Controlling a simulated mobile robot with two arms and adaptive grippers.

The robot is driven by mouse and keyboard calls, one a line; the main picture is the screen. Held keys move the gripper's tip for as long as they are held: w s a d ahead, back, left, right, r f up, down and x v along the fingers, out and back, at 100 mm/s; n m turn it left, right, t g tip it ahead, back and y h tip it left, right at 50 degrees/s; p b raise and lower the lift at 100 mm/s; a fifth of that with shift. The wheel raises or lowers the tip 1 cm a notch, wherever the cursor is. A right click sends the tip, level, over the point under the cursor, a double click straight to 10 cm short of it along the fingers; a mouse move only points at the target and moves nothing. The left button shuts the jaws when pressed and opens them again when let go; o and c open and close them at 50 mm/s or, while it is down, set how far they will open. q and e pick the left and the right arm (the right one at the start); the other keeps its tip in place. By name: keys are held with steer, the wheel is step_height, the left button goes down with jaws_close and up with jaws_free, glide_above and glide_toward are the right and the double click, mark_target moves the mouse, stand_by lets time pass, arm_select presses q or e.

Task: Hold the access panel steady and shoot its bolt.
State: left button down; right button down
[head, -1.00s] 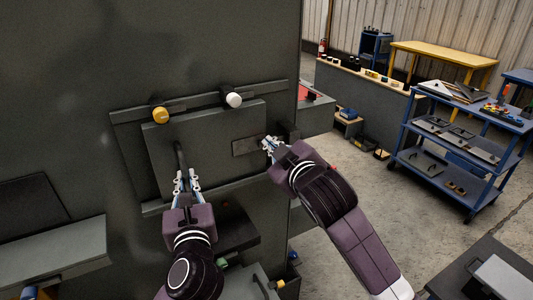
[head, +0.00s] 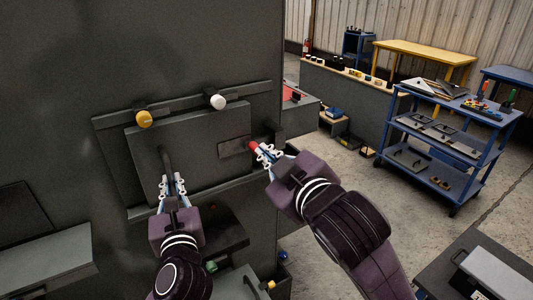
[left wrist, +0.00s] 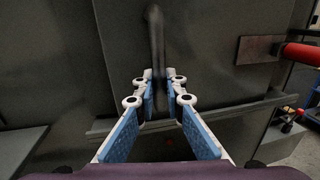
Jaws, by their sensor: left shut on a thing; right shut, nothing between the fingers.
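The dark access panel (head: 205,125) stands upright against the grey enclosure wall. A dark upright handle (head: 164,158) sticks out from its left part. My left gripper (head: 173,184) is shut on the lower part of this handle; the handle also shows between the fingers in the left wrist view (left wrist: 156,40). The bolt has a flat plate (head: 232,147) at the panel's right edge and a red knob (head: 254,146), also seen in the left wrist view (left wrist: 302,54). My right gripper (head: 260,152) is shut and empty, its tips right beside the red knob; contact is unclear.
A yellow knob (head: 144,119) and a white knob (head: 217,102) sit on the rail above the panel. A grey shelf (head: 45,253) juts out at the lower left. A blue cart (head: 455,145) and a yellow table (head: 425,58) stand well off to the right.

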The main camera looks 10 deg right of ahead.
arm_select(q)
steer(key=c, duration=1.9)
jaws_free()
steer(key=shift+c, duration=0.2)
steer(key=shift+s, duration=0.1)
